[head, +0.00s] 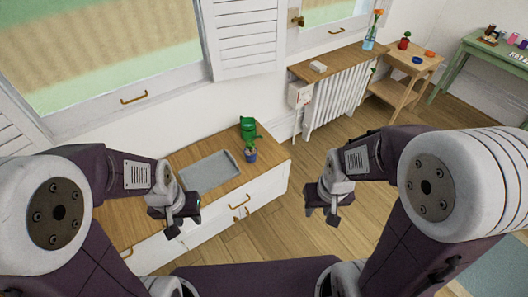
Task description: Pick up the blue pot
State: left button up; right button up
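A small dark blue pot (251,156) with a green plant in it stands on the wooden top of a white cabinet (272,157), near its right end. My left gripper (184,224) is in front of the cabinet, to the left of the pot and nearer to me; its fingers are apart and nothing shows between them. My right gripper (321,217) hangs over the floor, to the right of the pot and nearer to me; its fingers are apart and empty. Neither gripper touches the pot.
A grey tray (208,174) lies just left of the pot. A white radiator (335,103) under a wooden shelf, a wooden side table (398,93) and a green table (470,50) are further right. The floor between is clear.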

aim_at(250, 152)
jog(key=i+l+u, duration=0.25)
jog(key=u, duration=0.25)
jog(key=i+l+u, duration=0.65)
jog(key=l+u, duration=0.3)
jog(key=j, duration=0.1)
